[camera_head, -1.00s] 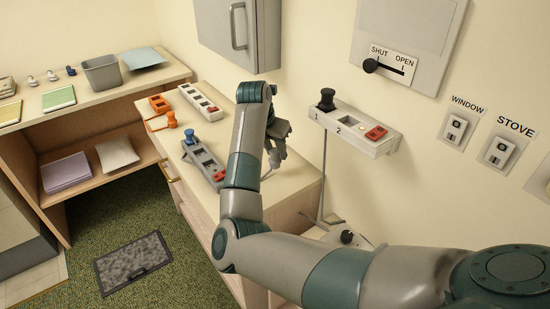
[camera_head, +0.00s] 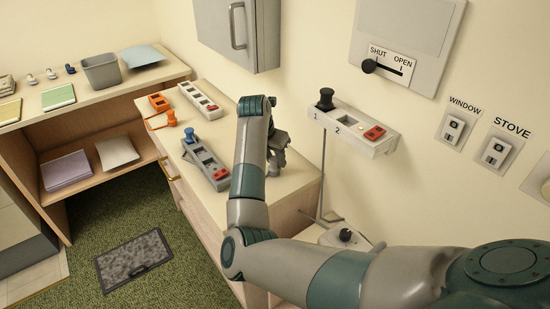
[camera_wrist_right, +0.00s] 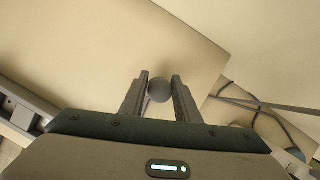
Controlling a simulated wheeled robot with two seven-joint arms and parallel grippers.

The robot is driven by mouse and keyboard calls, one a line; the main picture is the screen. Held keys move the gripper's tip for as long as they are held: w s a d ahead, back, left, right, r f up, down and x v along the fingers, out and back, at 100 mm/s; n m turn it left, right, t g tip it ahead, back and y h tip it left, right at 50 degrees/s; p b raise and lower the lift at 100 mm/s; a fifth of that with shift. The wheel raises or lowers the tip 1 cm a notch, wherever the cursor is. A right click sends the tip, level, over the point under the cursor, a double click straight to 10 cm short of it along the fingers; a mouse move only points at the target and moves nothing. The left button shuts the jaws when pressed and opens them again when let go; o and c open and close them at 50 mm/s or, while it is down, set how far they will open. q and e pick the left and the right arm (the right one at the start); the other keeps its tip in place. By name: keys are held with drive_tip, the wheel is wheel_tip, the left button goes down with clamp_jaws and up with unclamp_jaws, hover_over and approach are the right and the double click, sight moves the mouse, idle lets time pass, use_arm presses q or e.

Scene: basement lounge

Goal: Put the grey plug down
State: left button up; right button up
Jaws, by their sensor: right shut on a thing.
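My right gripper (camera_head: 277,160) is low over the right part of the wooden counter (camera_head: 235,117), partly hidden by my forearm in the head view. In the right wrist view its two fingers (camera_wrist_right: 160,90) are closed on the rounded grey plug (camera_wrist_right: 159,89). The cream counter top (camera_wrist_right: 110,45) lies beneath, and its edge runs close to the right of the fingers. I cannot tell whether the plug touches the counter. The plug cannot be made out in the head view. My left gripper is not in view.
A grey power strip (camera_head: 205,160) with a blue plug (camera_head: 190,135) and red switch lies left of my arm. A white strip (camera_head: 199,101) and orange items (camera_head: 159,102) are farther back. A wall-mounted strip (camera_head: 352,130) holds a black plug (camera_head: 326,98). A cable (camera_wrist_right: 265,105) hangs beyond the counter edge.

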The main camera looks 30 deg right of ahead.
drive_tip(key=shift+f, duration=0.1)
drive_tip(key=o, duration=1.1)
drive_tip(key=shift+c, duration=0.2)
drive_tip(key=shift+a+r, duration=0.15)
drive_tip(key=shift+r, duration=0.25)
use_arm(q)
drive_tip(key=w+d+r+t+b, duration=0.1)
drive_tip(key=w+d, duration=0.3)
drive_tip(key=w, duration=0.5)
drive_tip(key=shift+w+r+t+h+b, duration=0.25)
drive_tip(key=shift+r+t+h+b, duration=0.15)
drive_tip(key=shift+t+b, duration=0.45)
use_arm(e)
drive_tip(key=v, duration=1.1)
drive_tip(key=shift+r, duration=0.2)
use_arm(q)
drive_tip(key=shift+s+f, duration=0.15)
use_arm(e)
drive_tip(key=shift+a, duration=0.1)
drive_tip(key=o, duration=0.6)
